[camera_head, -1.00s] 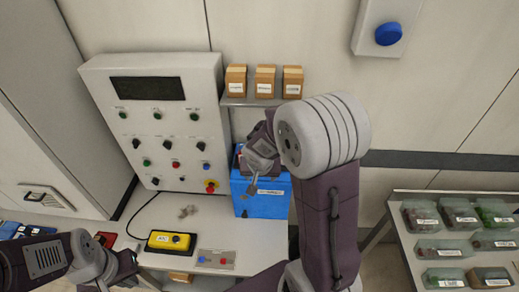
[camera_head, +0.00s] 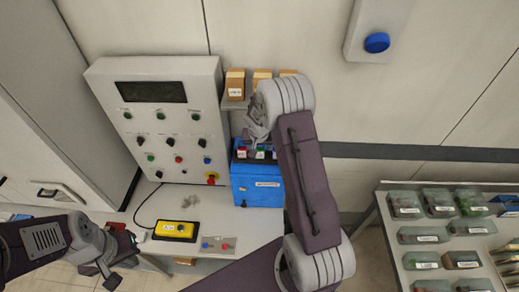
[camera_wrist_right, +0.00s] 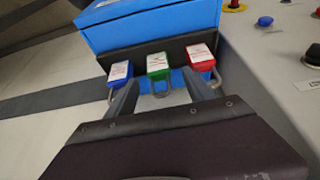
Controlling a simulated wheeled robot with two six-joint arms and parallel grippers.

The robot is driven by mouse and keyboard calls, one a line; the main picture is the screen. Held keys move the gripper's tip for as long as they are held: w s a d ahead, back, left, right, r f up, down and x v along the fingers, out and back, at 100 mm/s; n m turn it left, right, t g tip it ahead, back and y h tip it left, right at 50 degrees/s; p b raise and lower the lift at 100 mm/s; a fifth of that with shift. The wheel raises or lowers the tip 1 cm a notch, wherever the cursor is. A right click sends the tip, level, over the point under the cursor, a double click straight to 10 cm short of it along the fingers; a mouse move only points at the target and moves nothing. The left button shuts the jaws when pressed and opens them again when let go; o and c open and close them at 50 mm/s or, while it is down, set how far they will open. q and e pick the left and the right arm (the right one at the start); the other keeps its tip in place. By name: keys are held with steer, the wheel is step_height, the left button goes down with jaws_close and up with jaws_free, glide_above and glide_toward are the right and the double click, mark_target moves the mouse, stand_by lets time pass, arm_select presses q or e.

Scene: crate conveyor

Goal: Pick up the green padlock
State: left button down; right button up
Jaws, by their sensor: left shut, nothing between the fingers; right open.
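The green padlock (camera_wrist_right: 158,66) hangs in the middle of a row in the right wrist view, between a blue padlock (camera_wrist_right: 119,72) and a red padlock (camera_wrist_right: 200,57). Its shackle loop shows toward my gripper. My right gripper (camera_wrist_right: 161,80) is open, with one finger on each side of the green padlock; I cannot tell whether they touch it. In the head view the green padlock (camera_head: 251,154) shows small on the blue box (camera_head: 258,188), just below my right gripper (camera_head: 253,131). My left gripper (camera_head: 112,279) is shut and empty at the lower left.
A control panel (camera_head: 165,91) with knobs stands left of the blue box. A yellow button box (camera_head: 175,231) and a small switch plate (camera_head: 218,245) lie on the table. Cardboard boxes (camera_head: 235,84) sit on a shelf above. A rack of bins (camera_head: 386,236) stands at the right.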

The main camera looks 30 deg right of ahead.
mark_target(260, 148)
steer(key=x, duration=0.5)
steer(key=shift+s+d+p, duration=0.1)
steer(key=shift+s+p, duration=0.05)
steer(key=shift+p, duration=0.2)
steer(key=shift+f, duration=0.1)
steer(key=c, duration=1.2)
jaws_close()
steer(key=shift+r, duration=0.6)
steer(key=s+a+b, duration=0.1)
steer(key=s+b, duration=0.1)
steer(key=b, duration=0.1)
steer(key=s+a+b, duration=0.2)
steer(key=b, duration=0.1)
steer(key=s+a+b, duration=0.1)
steer(key=s+b, duration=0.2)
steer(key=shift+s+a+f, duration=0.1)
steer(key=shift+a+f, duration=0.15)
steer(key=shift+f, duration=0.1)
steer(key=s+a+r+b, duration=0.1)
steer(key=s+a+b, duration=0.3)
steer(key=s, duration=0.4)
steer(key=shift+a, duration=0.4)
